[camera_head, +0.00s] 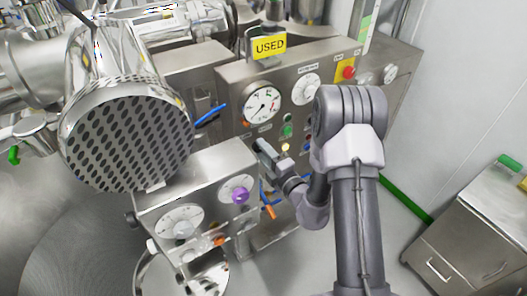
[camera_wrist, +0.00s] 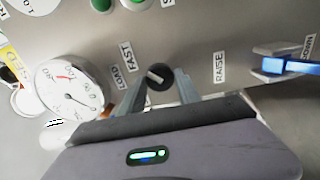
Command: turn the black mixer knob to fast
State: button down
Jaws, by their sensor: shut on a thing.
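The black mixer knob (camera_wrist: 158,77) is in the wrist view, round with a pale pointer mark that lies aslant, one end towards the upper left. A "FAST" label (camera_wrist: 127,55) is to its upper left in the picture, with a "LOAD" label (camera_wrist: 116,77) beside that. My gripper (camera_wrist: 159,84) has one finger on each side of the knob and is shut on it. In the head view my gripper (camera_head: 263,150) is at the panel (camera_head: 237,78) below the large dial gauge, and it hides the knob there.
A dial gauge (camera_wrist: 72,88) is close to the left in the wrist view. A blue-handled lever (camera_wrist: 290,66) is at the right, past the "RAISE" label (camera_wrist: 219,66).

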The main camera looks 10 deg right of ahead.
jog(key=c, duration=0.9)
grip_release()
jog(key=shift+o, duration=0.2)
jog(key=p+v, duration=0.2)
jog(key=v, duration=1.5)
jog(key=shift+s, duration=0.2)
